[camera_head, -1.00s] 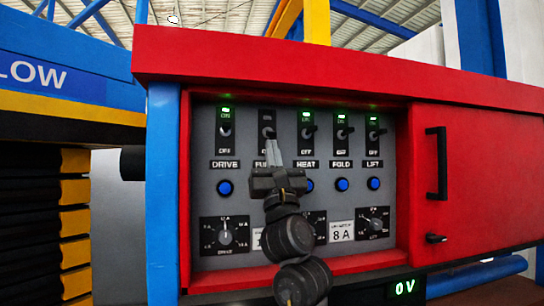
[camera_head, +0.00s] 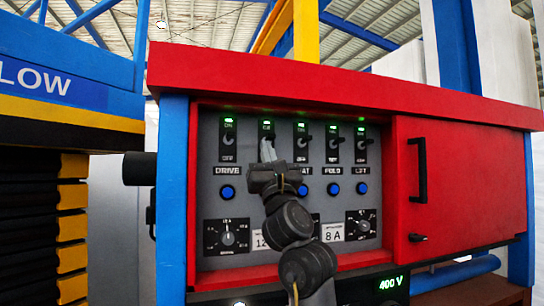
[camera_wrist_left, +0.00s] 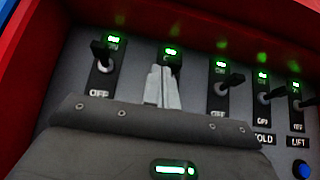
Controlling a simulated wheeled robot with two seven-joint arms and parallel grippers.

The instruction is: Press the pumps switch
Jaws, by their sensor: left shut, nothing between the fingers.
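The pumps switch (camera_head: 267,130) is second from the left in the top row of the grey panel, and its green light is on. Its label is hidden behind my left gripper (camera_head: 268,151). That gripper is shut and empty, its fingertips up at the switch's lever. In the left wrist view the shut fingertips (camera_wrist_left: 164,84) overlap the lower part of the pumps switch (camera_wrist_left: 171,56), hiding most of it. I cannot tell whether they touch the lever. My right gripper is not in view.
The drive switch (camera_head: 228,139) is close on the left and the heat switch (camera_head: 302,138) on the right, both lit. Blue buttons and dials sit below. A red overhang (camera_head: 340,90) juts above the panel. The display (camera_head: 391,283) reads 400 V.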

